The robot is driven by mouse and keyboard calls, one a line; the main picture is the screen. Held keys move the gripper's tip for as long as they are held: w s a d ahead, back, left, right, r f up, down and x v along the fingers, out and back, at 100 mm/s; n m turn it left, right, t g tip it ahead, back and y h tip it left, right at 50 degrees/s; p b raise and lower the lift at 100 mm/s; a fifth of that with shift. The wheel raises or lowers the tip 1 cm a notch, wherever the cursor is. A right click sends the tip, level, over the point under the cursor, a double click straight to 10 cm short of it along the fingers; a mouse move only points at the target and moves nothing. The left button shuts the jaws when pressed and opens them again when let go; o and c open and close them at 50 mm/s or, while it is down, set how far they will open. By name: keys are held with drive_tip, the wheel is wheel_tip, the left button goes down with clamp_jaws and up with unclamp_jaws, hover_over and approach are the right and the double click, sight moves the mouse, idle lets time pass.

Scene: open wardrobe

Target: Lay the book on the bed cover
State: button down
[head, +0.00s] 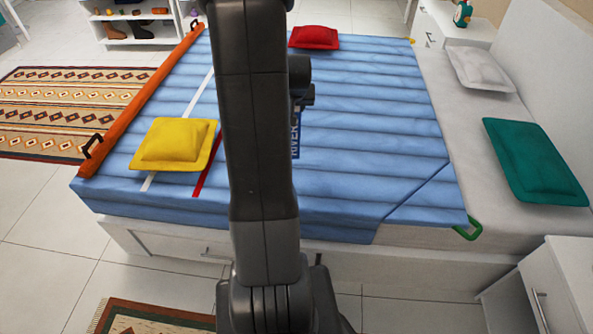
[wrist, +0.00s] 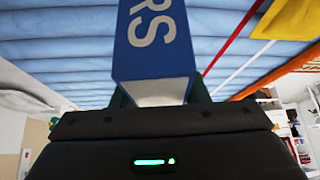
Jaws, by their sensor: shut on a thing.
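The blue book (head: 296,138) shows as a narrow strip with white letters beside my arm in the head view; my arm hides the rest. In the wrist view the book (wrist: 156,50) has a blue lettered spine and a pale page end. My gripper (wrist: 160,97) is shut on that end, with a dark finger on each side. In the head view the gripper is hidden behind my arm. The light blue quilted bed cover (head: 370,120) lies over the bed, behind the book. I cannot tell whether the book touches it.
A yellow cushion (head: 173,145) lies on the cover's left part, and a red cushion (head: 314,38) at its far edge. An orange roll (head: 150,92) runs along the left edge. Teal (head: 534,160) and white (head: 482,68) pillows lie right. The cover's middle right is clear.

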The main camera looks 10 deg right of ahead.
drive_tip(key=d+f+m+b, duration=0.1)
drive_tip(key=d+f+b, duration=0.1)
drive_tip(key=f+b, duration=0.5)
drive_tip(key=s+d+f+h+b, duration=0.1)
drive_tip(key=d+f+b, duration=0.2)
drive_tip(key=f+b, duration=0.4)
drive_tip(key=shift+s+f+m+b, duration=0.25)
drive_tip(key=shift+m+b, duration=0.15)
drive_tip(key=shift+b, duration=0.25)
drive_tip(key=shift+f, duration=0.1)
drive_tip(key=c, duration=0.8)
unclamp_jaws()
